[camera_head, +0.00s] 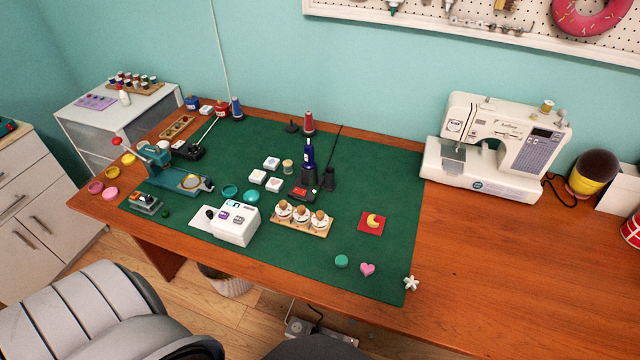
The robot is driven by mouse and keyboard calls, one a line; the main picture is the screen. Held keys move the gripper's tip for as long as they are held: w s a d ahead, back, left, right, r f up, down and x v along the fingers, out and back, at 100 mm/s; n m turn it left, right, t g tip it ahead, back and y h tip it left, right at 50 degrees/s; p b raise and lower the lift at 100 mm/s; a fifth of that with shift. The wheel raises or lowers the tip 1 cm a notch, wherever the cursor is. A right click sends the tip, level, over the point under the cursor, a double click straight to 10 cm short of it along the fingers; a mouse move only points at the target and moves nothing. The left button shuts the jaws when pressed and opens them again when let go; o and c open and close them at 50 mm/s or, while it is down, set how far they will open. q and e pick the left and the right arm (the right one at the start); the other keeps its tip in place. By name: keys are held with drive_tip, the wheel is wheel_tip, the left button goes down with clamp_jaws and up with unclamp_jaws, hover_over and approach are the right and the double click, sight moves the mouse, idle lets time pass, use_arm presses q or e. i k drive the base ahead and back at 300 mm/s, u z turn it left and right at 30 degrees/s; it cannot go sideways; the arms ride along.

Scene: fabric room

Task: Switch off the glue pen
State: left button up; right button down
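A dark blue upright tool (309,155) stands near the middle of the green mat (365,190), and looks like the glue pen. At its foot is a small dark base (302,193) with a red patch on it. The picture is too small to tell whether the red patch is a switch or which way it is set. A thin dark cord or rod rises behind, beside a black cone-shaped piece (328,180). Neither of my grippers is in view.
A white box device (235,226), a wooden rack with several corked jars (301,220) and small white boxes (272,163) surround the tool. A red square with a moon (372,222) lies right. A sewing machine (500,145) stands further right. The front-right wooden tabletop (510,270) is clear.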

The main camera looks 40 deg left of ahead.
sight(301, 192)
drive_tip(key=u, duration=1.3)
drive_tip(key=k, duration=0.5)
drive_tip(key=u, duration=1.35)
drive_tip(key=i, duration=1.1)
drive_tip(key=z, duration=2.4)
